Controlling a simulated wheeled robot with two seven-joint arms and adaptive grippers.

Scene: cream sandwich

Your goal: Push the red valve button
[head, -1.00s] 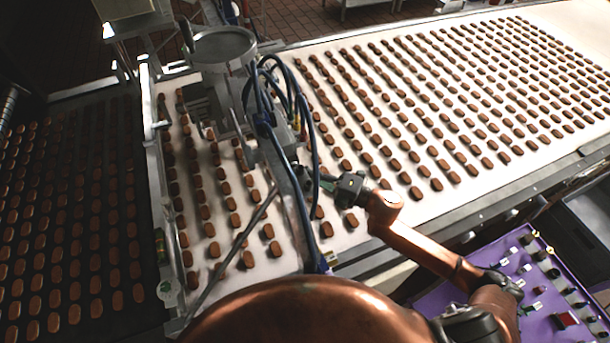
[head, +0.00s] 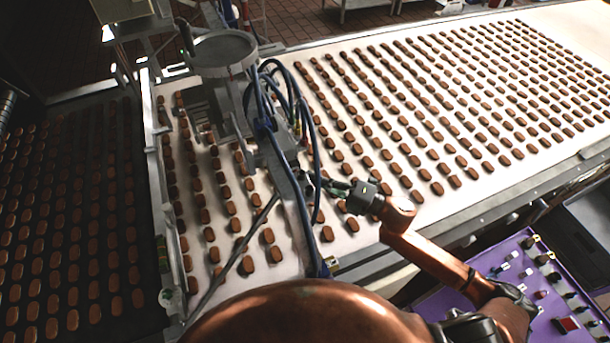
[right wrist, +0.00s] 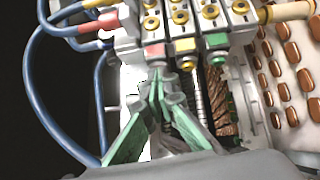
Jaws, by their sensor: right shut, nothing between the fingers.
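In the head view my right gripper (head: 332,187) reaches in beside the blue hoses, where the buttons are too small to make out. My left gripper is not in view.
Blue hoses (head: 312,130) loop down close to my right gripper. A white conveyor (head: 560,28) carries rows of brown biscuits beneath and behind it. A purple control panel (head: 480,265) lies at lower right, near my right arm.

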